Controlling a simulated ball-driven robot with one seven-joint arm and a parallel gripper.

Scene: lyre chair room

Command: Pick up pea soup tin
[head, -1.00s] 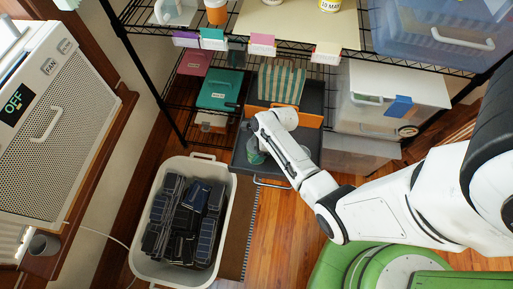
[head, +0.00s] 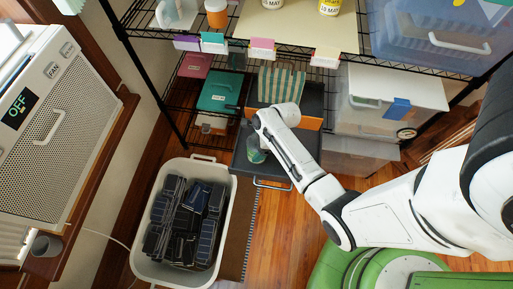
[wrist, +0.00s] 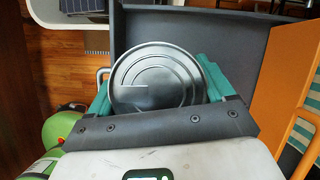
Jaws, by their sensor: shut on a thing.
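A tin (wrist: 155,72) fills the middle of the wrist view, its round silver ringed lid facing the camera. My gripper (wrist: 157,88) is shut on it, with one teal finger on each side. Its label cannot be read, so I cannot tell the kind of soup. In the head view, a small greenish shape, likely the tin (head: 256,155), shows just below my wrist over the dark grey tray (head: 279,171). My gripper's fingers are not clear there. Whether the tin touches the tray floor cannot be told.
A green-and-cream striped thing (head: 283,84) and an orange panel (head: 312,123) are close behind the arm. The wire shelf (head: 240,43) hangs above, with tins (head: 330,6) on it. A white tub (head: 144,262) of dark packs stands left. Wood floor (head: 279,228) is clear in front.

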